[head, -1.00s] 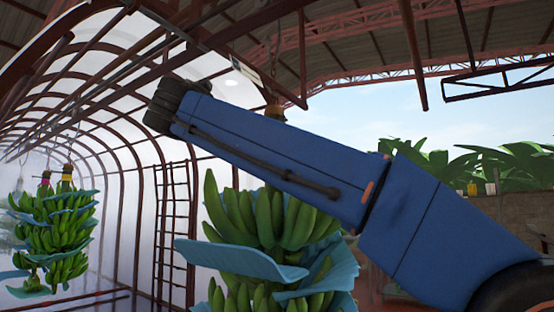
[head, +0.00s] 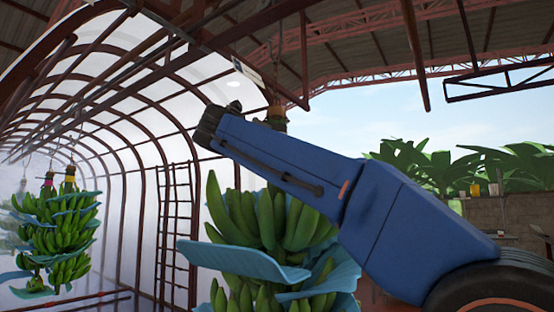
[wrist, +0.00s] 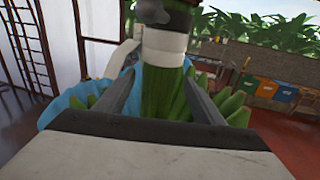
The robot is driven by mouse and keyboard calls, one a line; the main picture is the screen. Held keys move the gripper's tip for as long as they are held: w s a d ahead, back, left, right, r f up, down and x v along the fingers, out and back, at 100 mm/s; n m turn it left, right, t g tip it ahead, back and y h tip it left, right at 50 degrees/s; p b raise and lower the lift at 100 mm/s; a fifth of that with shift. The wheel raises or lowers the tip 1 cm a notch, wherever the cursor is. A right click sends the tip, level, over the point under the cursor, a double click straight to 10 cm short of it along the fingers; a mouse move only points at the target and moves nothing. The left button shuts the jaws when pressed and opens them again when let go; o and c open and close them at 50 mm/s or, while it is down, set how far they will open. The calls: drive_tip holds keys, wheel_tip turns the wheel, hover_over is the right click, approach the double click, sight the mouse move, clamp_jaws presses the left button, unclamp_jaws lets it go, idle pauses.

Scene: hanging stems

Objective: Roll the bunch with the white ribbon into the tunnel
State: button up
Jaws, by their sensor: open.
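The near bunch (head: 265,225) hangs at the centre of the head view, green bananas with blue sheets between them, partly behind my arm. In the wrist view a white ribbon (wrist: 164,42) wraps its green stem (wrist: 161,92), with a loose end to the left. My gripper (wrist: 160,72) is open, one finger on each side of the stem below the ribbon. I cannot tell whether the fingers touch it. The tunnel (head: 105,152), arched ribs with whitish translucent walls, is at the left.
More bunches (head: 55,230) hang at the left in the tunnel, with pink and yellow ribbons. A ladder (head: 173,225) stands by the tunnel wall. An overhead rail (head: 160,70) runs above. Bins (wrist: 257,89) stand along a wall at the right.

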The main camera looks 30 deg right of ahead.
drive_tip(key=shift+x, duration=2.75)
drive_tip(key=c, duration=1.5)
drive_tip(key=shift+o, duration=0.2)
drive_tip(key=shift+w, duration=0.1)
